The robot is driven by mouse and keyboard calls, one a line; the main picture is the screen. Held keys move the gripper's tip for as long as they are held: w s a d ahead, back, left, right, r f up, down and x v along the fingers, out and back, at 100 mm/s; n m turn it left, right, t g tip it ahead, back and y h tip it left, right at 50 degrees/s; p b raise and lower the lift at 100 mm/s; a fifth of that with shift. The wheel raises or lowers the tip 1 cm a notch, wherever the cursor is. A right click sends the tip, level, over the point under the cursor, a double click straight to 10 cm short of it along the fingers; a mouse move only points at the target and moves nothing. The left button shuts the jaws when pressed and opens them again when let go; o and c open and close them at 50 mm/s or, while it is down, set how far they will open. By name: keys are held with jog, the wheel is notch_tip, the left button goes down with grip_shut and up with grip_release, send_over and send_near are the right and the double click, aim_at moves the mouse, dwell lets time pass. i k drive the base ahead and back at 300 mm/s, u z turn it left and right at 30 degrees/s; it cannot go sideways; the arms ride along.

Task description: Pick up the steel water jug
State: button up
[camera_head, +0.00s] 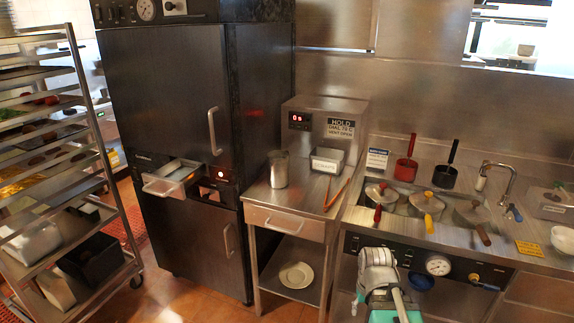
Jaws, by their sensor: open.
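The steel water jug (278,170) stands upright on the left part of a small steel side table (257,204). It is a plain grey metal cylinder. My arm rises from the bottom edge, right of centre, and shows grey and teal links. It is well to the right of the jug and nearer to me, and nothing of mine touches the jug. I cannot make out my gripper's fingers in this view.
A holding unit (318,114) stands behind the jug. A small steel pan (327,160) and orange tongs (337,193) lie to its right. The dark oven (170,90) stands left, its small drawer (165,183) pulled out. A tray rack (110,175) is far left.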

aim_at(281, 167)
jog(key=i, duration=1.15)
jog(key=u, duration=0.05)
